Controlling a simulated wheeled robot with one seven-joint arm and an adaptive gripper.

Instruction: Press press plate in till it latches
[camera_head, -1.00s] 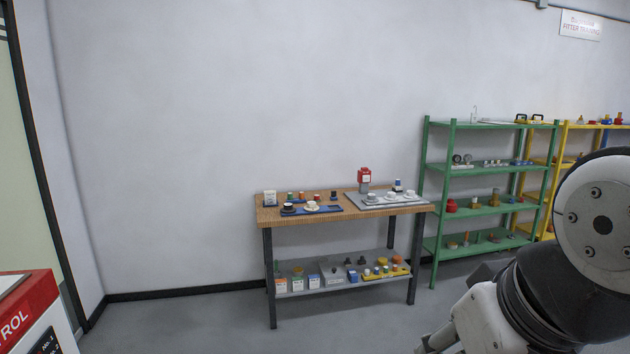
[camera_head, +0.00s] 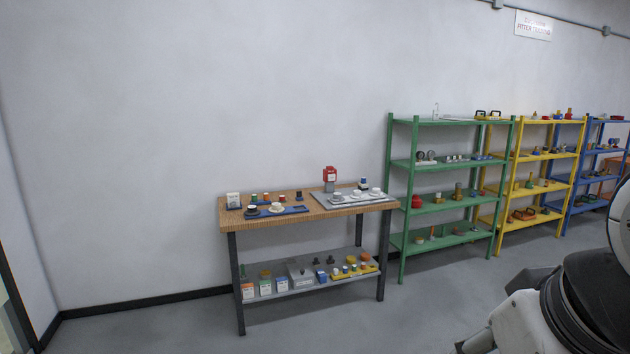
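A wooden-topped workbench (camera_head: 300,208) with dark legs stands against the wall. On it a grey tray (camera_head: 324,207) holds a red device (camera_head: 330,174) with a pale front, a dark-capped small item (camera_head: 364,183) and white round pieces (camera_head: 375,191). A blue tray (camera_head: 297,211) to the left carries a dark-and-white round piece (camera_head: 251,208) and a pale one (camera_head: 277,208). The parts are too small to tell which is the press plate or whether it is in. My arm shows at the lower right, far from the bench; my gripper is not in view.
The bench's lower shelf (camera_head: 275,292) holds boxes and small parts. Green (camera_head: 402,240), yellow (camera_head: 513,190) and blue (camera_head: 583,165) shelf racks stand to the right. The grey floor in front of the bench is clear.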

